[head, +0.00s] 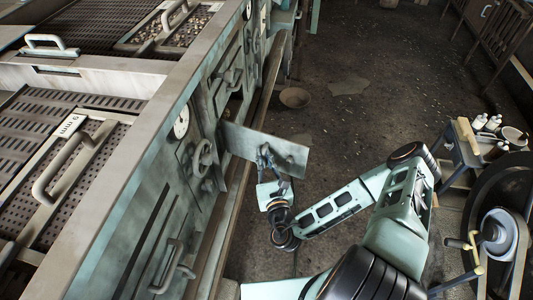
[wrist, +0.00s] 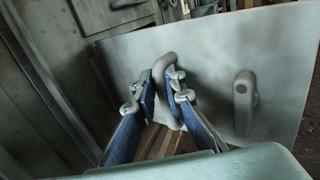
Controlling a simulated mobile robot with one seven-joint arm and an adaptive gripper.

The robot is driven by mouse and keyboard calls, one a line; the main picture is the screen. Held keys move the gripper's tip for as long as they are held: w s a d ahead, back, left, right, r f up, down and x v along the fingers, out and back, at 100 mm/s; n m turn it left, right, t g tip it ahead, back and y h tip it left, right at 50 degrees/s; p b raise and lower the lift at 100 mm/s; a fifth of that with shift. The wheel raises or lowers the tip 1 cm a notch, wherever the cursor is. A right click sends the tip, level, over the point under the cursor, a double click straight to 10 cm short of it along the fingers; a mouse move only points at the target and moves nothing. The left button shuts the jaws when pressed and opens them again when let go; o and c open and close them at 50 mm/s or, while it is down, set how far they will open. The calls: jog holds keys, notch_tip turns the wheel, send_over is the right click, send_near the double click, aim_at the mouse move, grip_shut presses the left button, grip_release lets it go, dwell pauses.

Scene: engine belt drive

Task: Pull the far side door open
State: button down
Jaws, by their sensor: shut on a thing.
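The far side door (head: 292,153) is a flat grey-green panel. It stands out from the side of the machine (head: 135,165) at a wide angle, so it is open. In the wrist view the door (wrist: 215,50) fills the middle and right, with a grey bent handle (wrist: 166,62) on it. My gripper (head: 266,156) is at the door's face. In the wrist view my gripper (wrist: 167,88) has its blue-padded fingers closed on both sides of the handle. The fingers hide the handle's lower part.
A handwheel (head: 203,153) and a lower handle (head: 173,270) project from the machine's side nearer me. A small bench (head: 468,145) and a large wheel (head: 500,235) stand at right. The floor between is mostly clear.

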jog(key=shift+a+r+y, duration=0.25)
jog(key=shift+a+y, duration=0.05)
jog(key=shift+a, duration=0.25)
jog(key=c, duration=2.4)
grip_release()
jog(key=shift+w, duration=0.1)
jog(key=o, duration=0.4)
jog(key=shift+w+a+f, duration=0.1)
jog(key=shift+a+f, duration=0.05)
jog(key=shift+d, duration=0.2)
jog(key=s, duration=0.5)
jog(key=s+d, duration=0.1)
jog(key=s, duration=0.1)
jog(key=shift+s, duration=0.3)
